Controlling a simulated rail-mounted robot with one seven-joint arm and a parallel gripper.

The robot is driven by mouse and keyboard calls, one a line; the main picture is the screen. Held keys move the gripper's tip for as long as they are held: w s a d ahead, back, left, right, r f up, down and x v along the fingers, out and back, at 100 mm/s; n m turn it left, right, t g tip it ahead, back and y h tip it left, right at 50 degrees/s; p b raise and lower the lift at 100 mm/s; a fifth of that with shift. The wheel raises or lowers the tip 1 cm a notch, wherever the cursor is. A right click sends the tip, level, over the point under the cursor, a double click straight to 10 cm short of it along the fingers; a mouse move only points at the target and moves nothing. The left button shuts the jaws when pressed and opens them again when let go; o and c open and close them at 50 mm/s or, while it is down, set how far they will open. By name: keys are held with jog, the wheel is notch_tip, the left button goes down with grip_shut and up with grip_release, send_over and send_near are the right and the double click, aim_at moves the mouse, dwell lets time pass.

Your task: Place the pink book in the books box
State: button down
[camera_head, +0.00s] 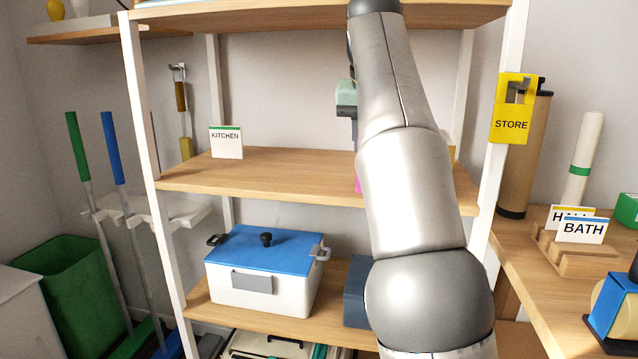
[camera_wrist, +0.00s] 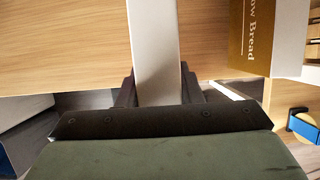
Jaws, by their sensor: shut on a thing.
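My gripper (camera_wrist: 158,92) is shut on a slim, pale-edged thing (camera_wrist: 153,40) in the wrist view, with a dark finger on each side. A narrow pink strip, the pink book (camera_head: 357,180), shows beside my arm at the middle shelf in the head view. It is most likely the thing in my grip; its cover is hidden. In the head view my arm hides most of the gripper and book. I cannot make out a box marked for books; a dark blue box (camera_head: 355,290) on the lower shelf is partly behind my arm.
The middle shelf (camera_head: 270,172) holds a KITCHEN card (camera_head: 226,142) and free room. A blue-lidded white box (camera_head: 262,270) stands on the lower shelf. A brown book (camera_wrist: 252,38) stands right of my grip in the wrist view. A white post with a STORE tag (camera_head: 511,122) is at right.

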jog(key=a, duration=0.4)
jog(key=a+p, duration=0.1)
jog(key=a, duration=0.2)
jog(key=a+f+p, duration=0.1)
jog(key=a, duration=0.3)
jog(key=shift+w+a, duration=0.15)
jog(key=shift+a, duration=0.2)
